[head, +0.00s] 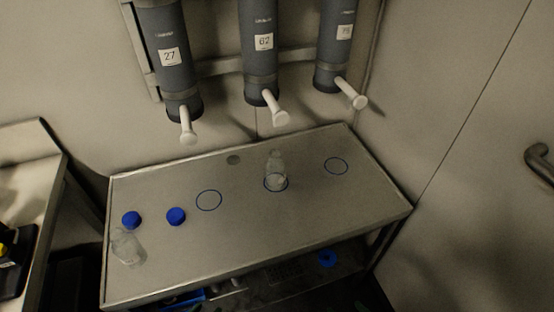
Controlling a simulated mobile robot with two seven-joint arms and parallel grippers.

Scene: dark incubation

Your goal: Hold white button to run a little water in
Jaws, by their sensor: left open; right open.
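Three dark grey cylinders hang on the wall, labelled 27 (172,75), 62 (260,70) and a third whose label is hard to read (331,55). Each has a white button-like stem sticking out at its lower end: the left white button (188,130), the middle white button (275,108) and the right white button (352,94). A clear bottle (275,168) stands upright, uncapped, on the middle blue ring below the middle cylinder. I cannot tell whether it holds water. Neither of my grippers is in view.
The metal table (250,240) also has an empty left ring (208,200) and right ring (336,166). A second clear bottle (127,247) and two blue caps (131,219) (176,216) are at its left. A blue ring-like item (327,258) lies on the lower shelf. A door handle (540,160) is at right.

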